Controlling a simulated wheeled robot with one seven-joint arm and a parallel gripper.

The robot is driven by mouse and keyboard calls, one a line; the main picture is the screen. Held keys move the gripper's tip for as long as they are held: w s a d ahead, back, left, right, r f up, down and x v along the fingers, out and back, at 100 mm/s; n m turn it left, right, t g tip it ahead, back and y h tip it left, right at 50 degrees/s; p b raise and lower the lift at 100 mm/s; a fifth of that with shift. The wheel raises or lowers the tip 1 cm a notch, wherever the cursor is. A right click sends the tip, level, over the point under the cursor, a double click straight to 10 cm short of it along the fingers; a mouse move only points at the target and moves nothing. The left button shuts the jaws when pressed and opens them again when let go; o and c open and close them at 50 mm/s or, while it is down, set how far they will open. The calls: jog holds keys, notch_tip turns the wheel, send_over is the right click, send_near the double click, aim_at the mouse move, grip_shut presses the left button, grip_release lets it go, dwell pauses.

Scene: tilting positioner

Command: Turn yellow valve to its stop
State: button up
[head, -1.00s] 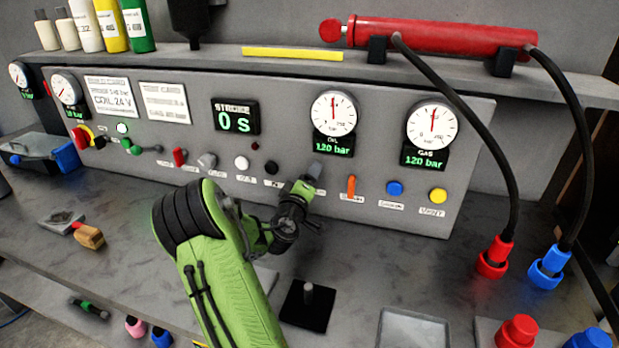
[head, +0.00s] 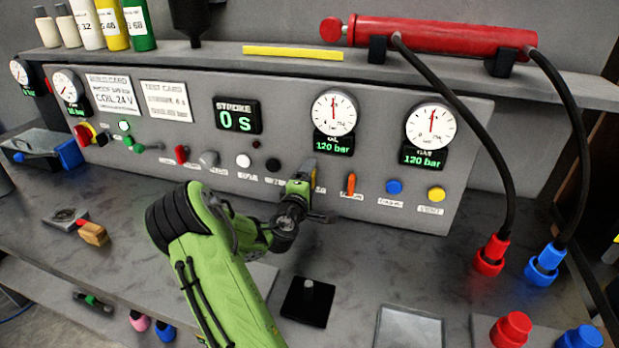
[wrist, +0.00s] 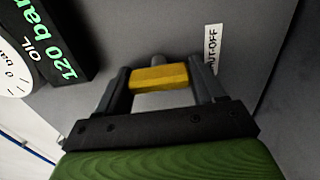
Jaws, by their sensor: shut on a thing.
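The yellow valve (wrist: 160,78) shows in the wrist view as a short yellow bar in front of the grey panel. My gripper (wrist: 161,84) is shut on it, with one dark finger at each end of the bar. A grey stem shows behind the bar. The valve's exact angle is hard to tell from the head view.
An orange lever (head: 351,184), a blue knob (head: 394,187) and a yellow knob (head: 436,194) sit to the right on the panel. The oil gauge (head: 334,113) and gas gauge (head: 431,127) both read 120 bar. A black block with a peg (head: 308,303) stands below.

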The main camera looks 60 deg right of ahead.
jog(key=o, duration=1)
jog(key=shift+c, duration=0.2)
jog(key=s+a+b, duration=0.2)
jog(key=a+b, duration=0.9)
jog(key=a, duration=0.4)
jog(key=shift+s+a, duration=0.25)
jog(key=shift+a, duration=0.05)
